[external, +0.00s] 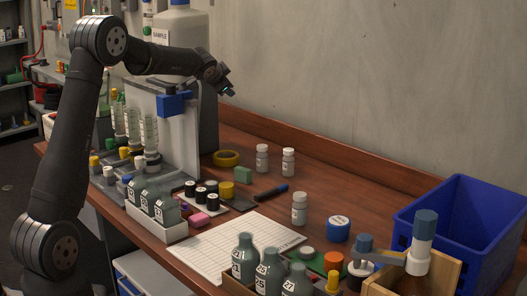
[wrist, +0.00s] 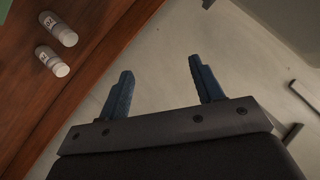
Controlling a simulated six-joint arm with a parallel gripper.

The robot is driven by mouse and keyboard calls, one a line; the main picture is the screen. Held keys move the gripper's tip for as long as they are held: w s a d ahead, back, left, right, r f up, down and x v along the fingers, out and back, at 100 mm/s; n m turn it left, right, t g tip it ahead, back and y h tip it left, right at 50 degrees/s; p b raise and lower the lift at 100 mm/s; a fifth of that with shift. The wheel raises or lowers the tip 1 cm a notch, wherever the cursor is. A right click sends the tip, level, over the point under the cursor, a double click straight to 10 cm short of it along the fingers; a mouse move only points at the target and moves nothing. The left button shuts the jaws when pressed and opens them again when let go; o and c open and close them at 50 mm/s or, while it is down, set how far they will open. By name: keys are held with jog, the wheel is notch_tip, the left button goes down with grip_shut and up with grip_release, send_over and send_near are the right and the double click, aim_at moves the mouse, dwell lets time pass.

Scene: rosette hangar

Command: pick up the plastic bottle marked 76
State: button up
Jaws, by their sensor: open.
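Three small white plastic bottles with labels stand on the wooden bench: a back left one (external: 262,158), a back right one (external: 288,162) and a nearer one (external: 299,208). Their numbers are too small for me to read, so I cannot tell which is marked 76. Two white bottles show at the upper left of the wrist view, an upper one (wrist: 58,28) and a lower one (wrist: 52,61), their marks unclear. My gripper (external: 229,90) is high above the bench, well above and left of the bottles. In the wrist view my gripper (wrist: 161,70) is open and empty.
A large bottle labelled SAMPLE (external: 180,38) stands behind my wrist. Racks and dark-capped vials (external: 205,194) fill the left. A black marker (external: 270,192) lies between bottles.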

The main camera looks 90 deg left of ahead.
aim_at(287, 157)
jog(key=w+d+f+n+t+h, duration=0.1)
jog(key=w+d+f+n+h, duration=0.15)
jog(key=w, duration=0.55)
jog(key=w+d+f+n+h, duration=0.15)
jog(key=w+d+h, duration=0.25)
jog(key=w, duration=0.4)
jog(key=shift+n, duration=0.3)
jog(key=x, duration=0.5)
jog(key=s+d+f+x, duration=0.1)
jog(key=x, duration=0.5)
jog(key=s+d+f+x, duration=0.1)
jog(key=x, duration=0.5)
jog(key=shift+s+d+f, duration=0.1)
jog(key=shift+d+f, duration=0.05)
jog(key=shift+f, duration=0.05)
jog(key=shift+x, duration=3)
jog(key=shift+s, duration=0.15)
jog(key=c, duration=1)
